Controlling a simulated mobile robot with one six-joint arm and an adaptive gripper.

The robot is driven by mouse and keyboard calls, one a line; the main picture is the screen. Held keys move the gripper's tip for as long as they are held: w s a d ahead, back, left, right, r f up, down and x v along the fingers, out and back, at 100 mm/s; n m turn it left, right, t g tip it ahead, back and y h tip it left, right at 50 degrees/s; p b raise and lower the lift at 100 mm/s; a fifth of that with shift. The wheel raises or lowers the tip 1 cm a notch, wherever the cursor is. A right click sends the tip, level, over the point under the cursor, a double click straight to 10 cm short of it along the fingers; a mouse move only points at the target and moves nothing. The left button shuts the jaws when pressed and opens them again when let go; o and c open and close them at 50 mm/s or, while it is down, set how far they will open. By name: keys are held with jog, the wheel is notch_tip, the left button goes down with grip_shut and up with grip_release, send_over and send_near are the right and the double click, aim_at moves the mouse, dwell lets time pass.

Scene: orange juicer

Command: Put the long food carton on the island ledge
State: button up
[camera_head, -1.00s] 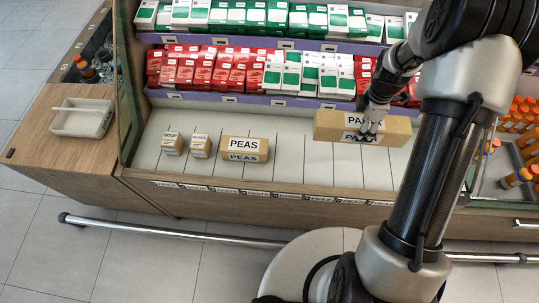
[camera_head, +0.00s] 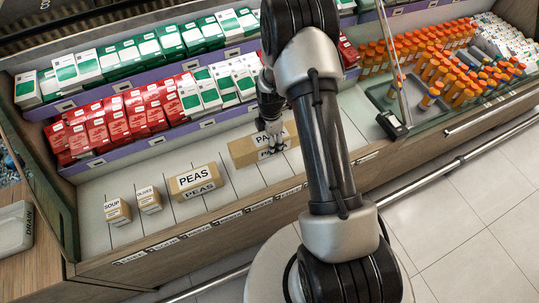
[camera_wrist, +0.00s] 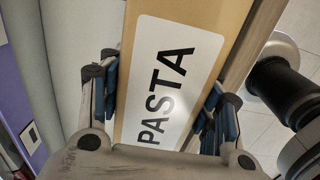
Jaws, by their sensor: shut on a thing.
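The long food carton (camera_head: 243,151) is a tan box with a white label that reads PASTA in the wrist view (camera_wrist: 190,60). My gripper (camera_head: 272,146) is shut on it from above, with one blue-padded finger on each side of the box in the wrist view (camera_wrist: 162,105). In the head view the carton is at the shelf's open lower bay, right of the PEAS box; whether it touches the shelf I cannot tell. No piece that I can name as the island ledge is clear in these views.
The PEAS box (camera_head: 195,182) and two small boxes, SOUP (camera_head: 117,212) and OLIVES (camera_head: 149,199), stand on the lower shelf (camera_head: 88,196). Red and green boxes fill the upper shelves. A grey tray (camera_head: 14,226) is at the left.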

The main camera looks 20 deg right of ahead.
notch_tip(320, 180, down, 8)
jog(key=shift+r+b, duration=0.2)
jog(key=shift+b, duration=0.7)
jog(key=shift+f, duration=0.25)
jog(key=o, duration=1.2)
jog(key=shift+r, duration=0.1)
jog(key=shift+o, duration=0.2)
jog(key=shift+r, duration=0.1)
